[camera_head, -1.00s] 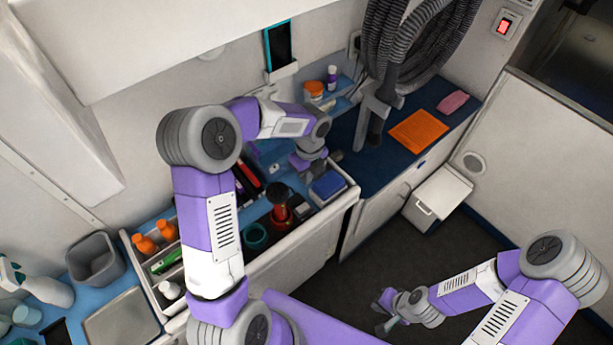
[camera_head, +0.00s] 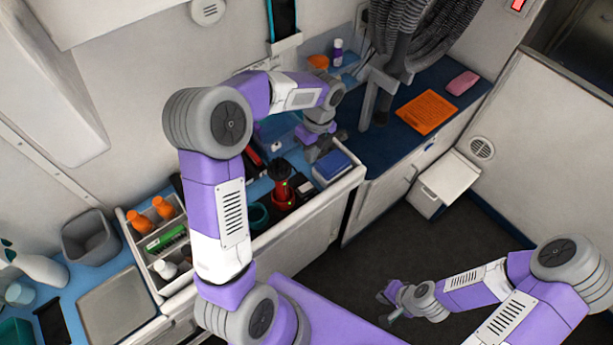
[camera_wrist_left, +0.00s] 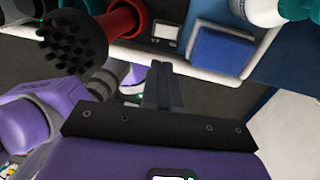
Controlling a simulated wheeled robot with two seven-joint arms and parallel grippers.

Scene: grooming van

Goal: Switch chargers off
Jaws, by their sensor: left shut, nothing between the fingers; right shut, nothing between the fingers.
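No part is clearly recognisable as a charger. A lit red switch (camera_head: 517,5) sits on the wall at the top right edge of the head view. A red device (camera_head: 283,185) with small green dots stands in the open drawer. Its red body (camera_wrist_left: 124,20) also shows in the left wrist view. My left gripper (camera_head: 322,150) is shut and empty above the drawer's right end, near the blue box (camera_head: 332,165). Its closed fingers (camera_wrist_left: 163,88) show in the wrist view. My right gripper (camera_head: 388,306) is shut and empty, low over the dark floor.
The drawer's front wall (camera_head: 318,206) lies below my left gripper. A hanging hose (camera_head: 420,30), an orange sheet (camera_head: 427,112) and a pink block (camera_head: 462,82) are at the right. The floor is open.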

